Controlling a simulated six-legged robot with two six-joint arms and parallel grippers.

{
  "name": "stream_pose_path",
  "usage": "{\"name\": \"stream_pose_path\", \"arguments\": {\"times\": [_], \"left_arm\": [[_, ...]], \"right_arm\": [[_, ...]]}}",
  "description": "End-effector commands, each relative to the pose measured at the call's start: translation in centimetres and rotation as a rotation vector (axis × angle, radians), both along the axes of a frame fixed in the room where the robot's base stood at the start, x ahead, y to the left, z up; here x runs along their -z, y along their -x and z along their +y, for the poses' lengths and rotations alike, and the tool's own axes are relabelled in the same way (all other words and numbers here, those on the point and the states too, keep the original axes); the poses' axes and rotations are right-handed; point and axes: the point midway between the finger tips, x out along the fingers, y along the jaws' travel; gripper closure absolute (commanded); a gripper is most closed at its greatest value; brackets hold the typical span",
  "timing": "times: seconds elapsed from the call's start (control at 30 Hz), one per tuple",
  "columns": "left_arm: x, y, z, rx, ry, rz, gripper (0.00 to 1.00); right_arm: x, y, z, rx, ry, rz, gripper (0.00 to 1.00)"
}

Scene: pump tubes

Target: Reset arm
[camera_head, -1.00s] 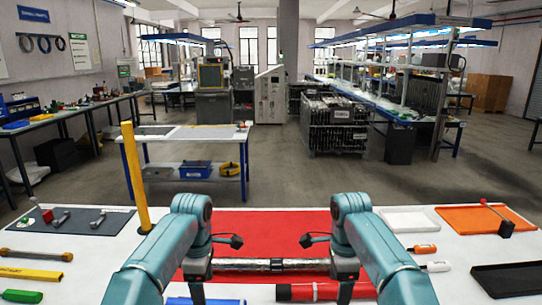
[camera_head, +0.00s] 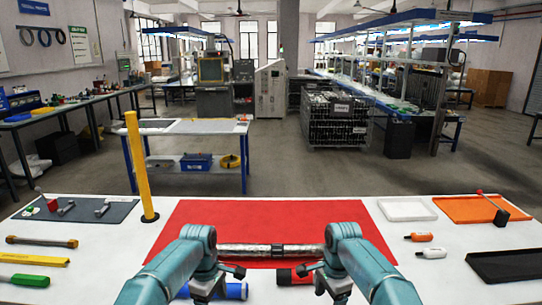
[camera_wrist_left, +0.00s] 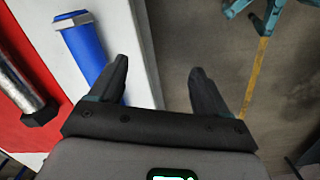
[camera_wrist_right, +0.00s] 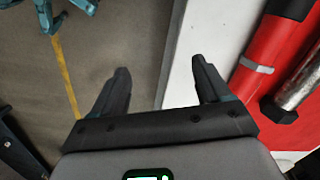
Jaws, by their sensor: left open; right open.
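My left gripper (camera_wrist_left: 158,67) is open and empty, above the table's front edge. A blue tube (camera_wrist_left: 86,50) lies beside its left finger in the left wrist view. My right gripper (camera_wrist_right: 161,66) is open and empty at the front edge on the other side. A red tube with a black end (camera_wrist_right: 262,60) lies to its right in the right wrist view. A silver tube with a dark middle band (camera_head: 245,249) lies across the red mat (camera_head: 270,215) in the head view. My arms partly hide the blue and red tubes there.
The white table (camera_head: 110,240) holds a dark mat with tools (camera_head: 95,217) at left. A yellow post (camera_head: 138,165) stands at the back left. At right are a white tray (camera_head: 407,216), an orange tray (camera_head: 460,207) and a black tray (camera_head: 510,278).

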Motion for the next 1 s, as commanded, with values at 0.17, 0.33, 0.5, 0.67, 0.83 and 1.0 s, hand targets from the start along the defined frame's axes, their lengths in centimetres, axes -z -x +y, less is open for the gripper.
{"name": "stream_pose_path", "arguments": {"times": [0.17,0.33,0.5,0.67,0.83,1.0], "left_arm": [[6.9,1.8,-0.8,0.187,0.056,-0.009,0.23],[15.4,6.6,-1.9,0.419,0.142,-0.042,0.23],[22.8,15.0,-3.0,0.649,0.225,-0.111,0.23],[26.5,24.2,-3.4,0.825,0.256,-0.181,0.23],[27.1,31.6,-3.2,0.959,0.246,-0.229,0.23],[26.7,34.5,-3.0,1.018,0.229,-0.249,0.23]], "right_arm": [[6.9,1.6,0.7,-0.189,-0.055,-0.009,0.23],[15.6,6.3,1.9,-0.423,-0.142,-0.042,0.23],[23.2,14.8,3.0,-0.654,-0.225,-0.111,0.23],[26.9,24.3,3.5,-0.827,-0.259,-0.177,0.23],[27.4,32.0,3.3,-0.957,-0.25,-0.224,0.23],[26.9,35.1,3.0,-1.016,-0.234,-0.244,0.23]]}}
